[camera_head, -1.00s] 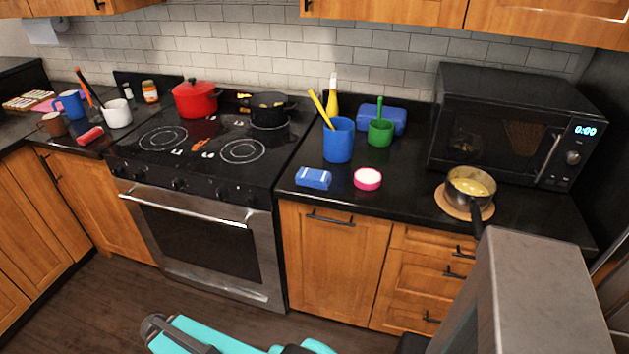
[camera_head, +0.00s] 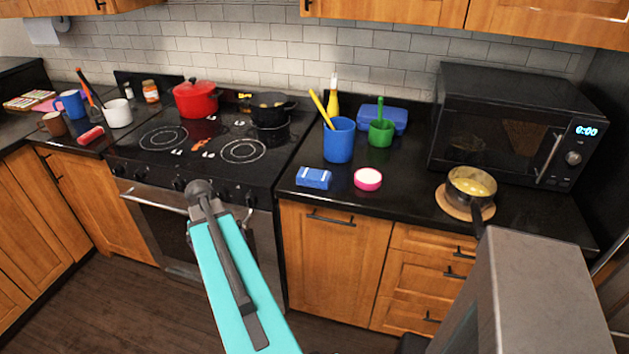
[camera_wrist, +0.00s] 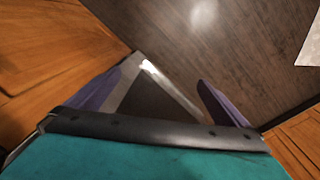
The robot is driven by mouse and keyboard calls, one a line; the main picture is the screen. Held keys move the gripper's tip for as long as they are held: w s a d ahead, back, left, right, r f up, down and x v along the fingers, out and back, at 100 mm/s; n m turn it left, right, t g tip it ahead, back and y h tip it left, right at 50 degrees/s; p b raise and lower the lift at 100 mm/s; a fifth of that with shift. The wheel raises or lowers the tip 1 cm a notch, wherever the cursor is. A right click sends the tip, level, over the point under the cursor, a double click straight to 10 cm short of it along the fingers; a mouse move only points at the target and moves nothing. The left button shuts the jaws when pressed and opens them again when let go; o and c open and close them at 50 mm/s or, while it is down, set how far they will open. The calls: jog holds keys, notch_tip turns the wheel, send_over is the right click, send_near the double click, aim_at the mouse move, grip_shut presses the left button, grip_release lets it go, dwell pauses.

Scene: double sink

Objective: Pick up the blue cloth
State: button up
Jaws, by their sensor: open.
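A small folded blue block with a white stripe, which looks like the blue cloth (camera_head: 313,178), lies on the black counter (camera_head: 420,200) near its front edge, right of the stove. In the wrist view my gripper (camera_wrist: 160,96) has its two purple fingers spread apart with nothing between them. It faces the oven front and the dark floor, and the cloth does not show there. In the head view my teal arm reaches up in front of the oven, left of and apart from the cloth. The fingers cannot be made out in that view.
A pink-rimmed white bowl (camera_head: 367,179) sits just right of the cloth. A blue cup (camera_head: 339,141) with a yellow utensil and a green cup (camera_head: 380,134) stand behind. A pan (camera_head: 470,186) and microwave (camera_head: 515,125) are further right. The stove (camera_head: 200,150) is left.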

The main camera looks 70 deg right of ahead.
jog(key=s+d+r+m+h, duration=0.1)
jog(key=s+d+r+m, duration=0.1)
jog(key=s+d+r, duration=0.5)
jog(key=s+d+r+m+h, duration=0.1)
jog(key=s+d+r+m, duration=0.2)
jog(key=s+d+r, duration=0.4)
jog(key=s+d+r+m+h, duration=0.1)
jog(key=s+d+r, duration=0.6)
jog(key=r, duration=0.7)
jog(key=shift+d+r+m+h, duration=0.4)
jog(key=shift+d+m, duration=0.3)
jog(key=shift+s+f, duration=0.1)
jog(key=shift+f, duration=0.05)
jog(key=p, duration=0.1)
send_over(313, 179)
jog(key=shift+a+f, duration=0.15)
jog(key=shift+f, duration=3.7)
jog(key=shift+f+p, duration=0.1)
jog(key=shift+p, duration=0.2)
